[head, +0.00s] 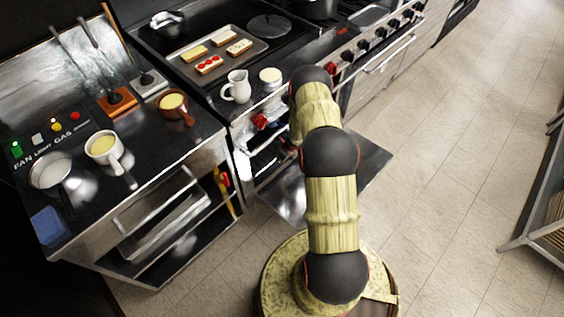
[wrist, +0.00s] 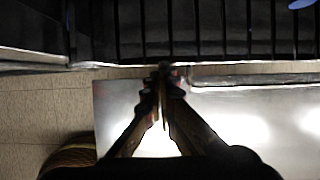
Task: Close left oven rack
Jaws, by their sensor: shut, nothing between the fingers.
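The oven (head: 262,148) is open below the cooktop in the head view, partly hidden by my arm. Its lowered metal door (head: 368,165) shows on both sides of my arm; the door's bright inner face (wrist: 235,115) fills the lower wrist view. In the wrist view a rack with dark parallel bars (wrist: 210,35) lies at the top, with a pale edge running across in front of it. My gripper (wrist: 165,72) is shut and empty, its fingertips at that edge. I cannot tell whether they touch it. In the head view my gripper is hidden behind my arm.
The cooktop holds a tray (head: 256,50) of toasts, a white pitcher (head: 237,87) and a small cup (head: 270,77). Open tiled floor (head: 460,160) lies right; a metal shelf (head: 540,200) stands at the right edge.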

